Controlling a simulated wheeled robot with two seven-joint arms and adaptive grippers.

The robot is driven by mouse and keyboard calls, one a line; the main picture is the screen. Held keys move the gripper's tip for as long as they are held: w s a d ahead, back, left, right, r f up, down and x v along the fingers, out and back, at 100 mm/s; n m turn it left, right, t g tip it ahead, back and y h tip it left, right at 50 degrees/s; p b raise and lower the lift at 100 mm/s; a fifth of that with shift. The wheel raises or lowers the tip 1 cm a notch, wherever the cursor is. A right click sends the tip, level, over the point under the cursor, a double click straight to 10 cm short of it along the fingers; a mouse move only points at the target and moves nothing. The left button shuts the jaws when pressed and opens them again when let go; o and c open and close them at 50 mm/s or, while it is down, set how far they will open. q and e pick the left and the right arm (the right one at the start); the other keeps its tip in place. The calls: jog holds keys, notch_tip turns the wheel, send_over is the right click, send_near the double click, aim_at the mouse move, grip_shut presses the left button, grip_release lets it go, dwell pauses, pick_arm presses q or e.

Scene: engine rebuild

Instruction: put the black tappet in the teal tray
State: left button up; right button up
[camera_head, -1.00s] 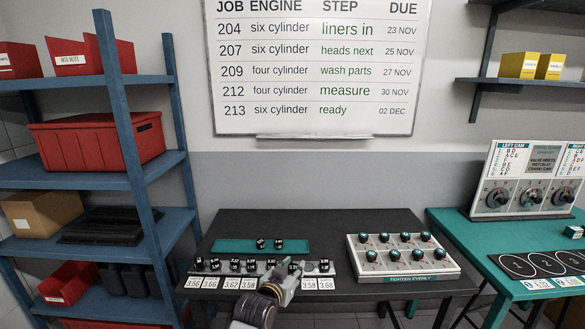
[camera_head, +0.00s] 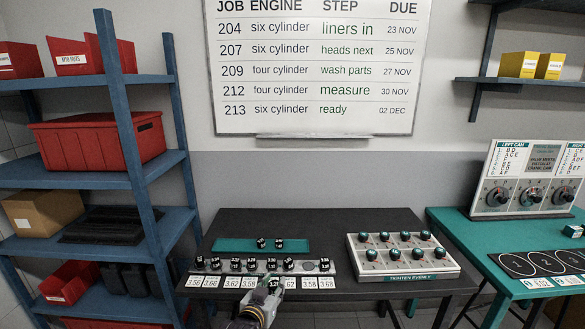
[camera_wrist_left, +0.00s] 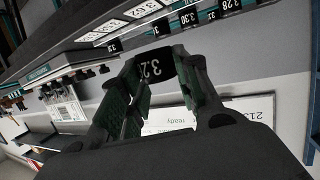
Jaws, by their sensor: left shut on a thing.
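A black tappet with a white number is between the fingers of my left gripper (camera_head: 272,287), which is shut on it; the tappet shows best in the left wrist view (camera_wrist_left: 154,68). In the head view it is small and partly covered by the fingers, in front of the rack near the table's front edge. The teal tray (camera_head: 222,246) lies behind the rack and holds two black tappets (camera_head: 262,243) (camera_head: 279,244), standing apart. My right gripper is not in view.
A grey rack (camera_head: 307,267) holds a row of several black numbered tappets, with a gap toward its right end. White number cards (camera_head: 232,282) line its front. A white box with teal knobs (camera_head: 403,257) stands to the right. The dark table behind the tray is clear.

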pick_arm(q)
jog(key=s+a+f+n+y, duration=0.1)
jog(key=s+a+f+y, duration=0.1)
jog(key=s+a, duration=0.4)
jog(key=s+a+f+n+y, duration=0.2)
jog(key=s+a+f, duration=0.2)
jog(key=a, duration=0.6)
jog(key=shift+s+f+t, duration=0.3)
jog(key=shift+s+f, duration=0.1)
jog(key=shift+s, duration=0.8)
jog(key=shift+d, duration=0.15)
